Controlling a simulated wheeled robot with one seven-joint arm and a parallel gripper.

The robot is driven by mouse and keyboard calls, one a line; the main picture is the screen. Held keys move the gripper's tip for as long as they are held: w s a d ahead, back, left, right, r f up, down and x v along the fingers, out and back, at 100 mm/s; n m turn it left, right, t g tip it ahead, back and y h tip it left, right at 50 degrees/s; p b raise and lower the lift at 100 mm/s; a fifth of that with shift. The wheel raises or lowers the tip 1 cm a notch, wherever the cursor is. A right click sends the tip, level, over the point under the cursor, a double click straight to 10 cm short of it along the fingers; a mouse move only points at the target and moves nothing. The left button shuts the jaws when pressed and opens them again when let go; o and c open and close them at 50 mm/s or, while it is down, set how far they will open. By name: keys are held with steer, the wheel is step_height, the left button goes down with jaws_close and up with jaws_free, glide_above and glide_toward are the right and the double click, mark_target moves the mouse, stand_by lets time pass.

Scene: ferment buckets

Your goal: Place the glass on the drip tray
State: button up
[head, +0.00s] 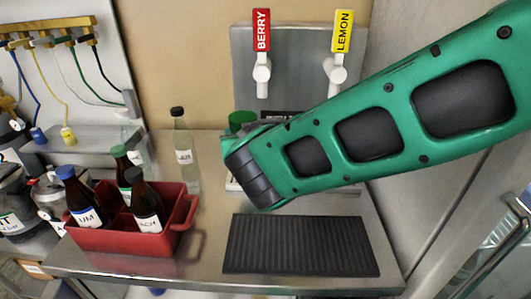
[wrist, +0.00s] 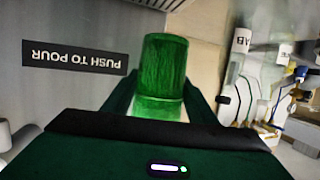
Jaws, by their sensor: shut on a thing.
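A green glass (wrist: 165,65) stands out in the wrist view between the two dark green fingers of my gripper (wrist: 158,97), which is shut on it. In the head view the top of the green glass (head: 241,118) shows just behind my arm, in front of the steel tap panel. My gripper's fingers are hidden there by my arm. I cannot tell the glass's height above the counter.
Two taps, BERRY (head: 261,75) and LEMON (head: 337,75), are on the steel panel (head: 290,50). A black ribbed mat (head: 300,245) lies empty at the counter's front. A red carrier (head: 125,240) with dark bottles stands left. A clear bottle (head: 184,150) stands near the glass.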

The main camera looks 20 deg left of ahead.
steer(key=w+d+f, duration=0.1)
steer(key=w+f, duration=0.1)
steer(key=w+d+f, duration=0.1)
steer(key=w+f, duration=0.1)
steer(key=f, duration=0.1)
steer(key=w+d+f, duration=0.1)
steer(key=w+f, duration=0.1)
steer(key=f, duration=0.1)
steer(key=shift+d+f, duration=0.15)
steer(key=shift+f, duration=0.05)
steer(key=o, duration=1.2)
steer(key=shift+f, duration=0.1)
steer(key=shift+s+d+r, duration=0.15)
steer(key=shift+s+r, duration=0.05)
steer(key=shift+s, duration=0.05)
steer(key=v, duration=1.1)
